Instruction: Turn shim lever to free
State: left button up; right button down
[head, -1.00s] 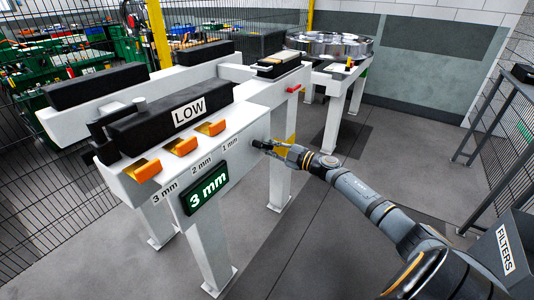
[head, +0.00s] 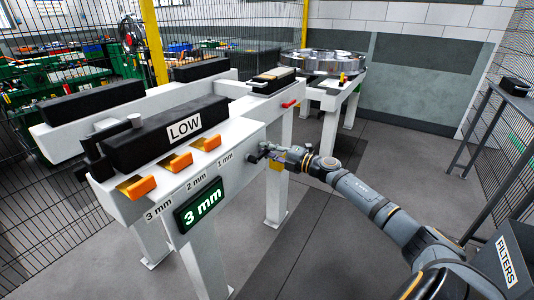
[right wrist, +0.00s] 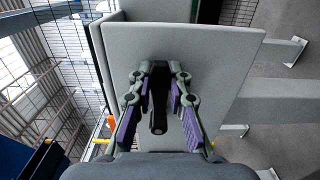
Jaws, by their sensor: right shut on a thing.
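The shim lever (right wrist: 158,100) is a black bar on the end face of the white stand (right wrist: 215,60). In the right wrist view it lies between the two purple-padded fingers of my right gripper, its rounded end toward the camera. In the head view my right gripper (head: 266,152) is at the stand's face, right of the 1 mm label, and covers most of the lever. The gripper is shut on the lever. A green display (head: 201,205) reads 3 mm. No marking for free is legible. My left gripper is not in view.
Three orange tabs (head: 175,163) stick out above the 1, 2 and 3 mm labels. A black block marked LOW (head: 165,135) sits above them. A round metal wheel (head: 325,62) rests at the back. The FILTERS box (head: 505,260) stands at the right. Floor is clear in front.

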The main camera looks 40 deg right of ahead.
jog(key=shift+r, duration=0.1)
dwell(0.3)
jog(key=c, duration=1.3)
grip_release()
jog(key=shift+o, duration=0.2)
